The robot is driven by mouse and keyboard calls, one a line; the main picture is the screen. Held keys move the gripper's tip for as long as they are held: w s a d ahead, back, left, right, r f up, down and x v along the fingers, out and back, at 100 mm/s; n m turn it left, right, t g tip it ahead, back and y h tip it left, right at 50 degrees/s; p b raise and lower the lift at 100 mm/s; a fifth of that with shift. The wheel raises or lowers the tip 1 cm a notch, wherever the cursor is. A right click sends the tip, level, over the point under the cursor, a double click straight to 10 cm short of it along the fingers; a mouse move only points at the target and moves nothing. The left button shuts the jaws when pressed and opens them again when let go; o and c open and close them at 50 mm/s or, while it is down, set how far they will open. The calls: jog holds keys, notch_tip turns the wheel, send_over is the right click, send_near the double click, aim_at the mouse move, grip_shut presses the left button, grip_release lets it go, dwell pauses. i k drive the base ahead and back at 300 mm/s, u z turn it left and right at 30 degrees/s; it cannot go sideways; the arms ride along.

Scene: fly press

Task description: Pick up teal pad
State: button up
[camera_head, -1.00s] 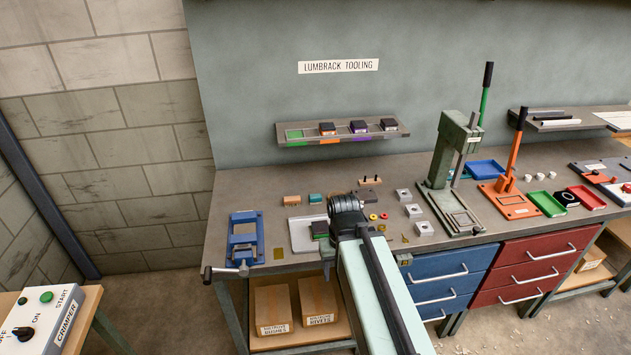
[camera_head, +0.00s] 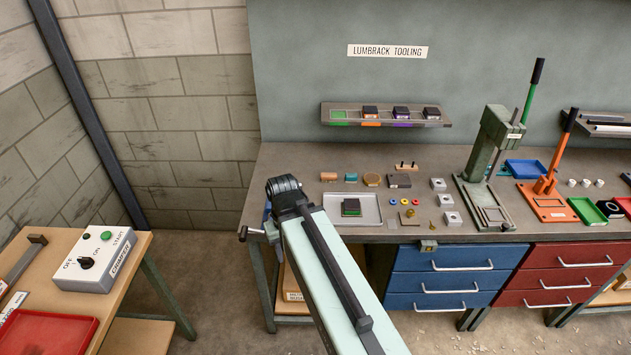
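A pale tray (camera_head: 370,217) holding a dark block with green (camera_head: 351,207) lies in front of the pad. A dark block (camera_head: 399,180) and small rings lie to the right. A green press (camera_head: 495,150) stands further right. A crimper box (camera_head: 95,262) sits on the left table.

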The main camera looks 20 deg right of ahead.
aim_at(350, 177)
jog(key=u, duration=3)
jog(key=k, duration=1.7)
jog(key=z, duration=1.5)
jog(key=i, duration=1.7)
jog(key=u, duration=0.05)
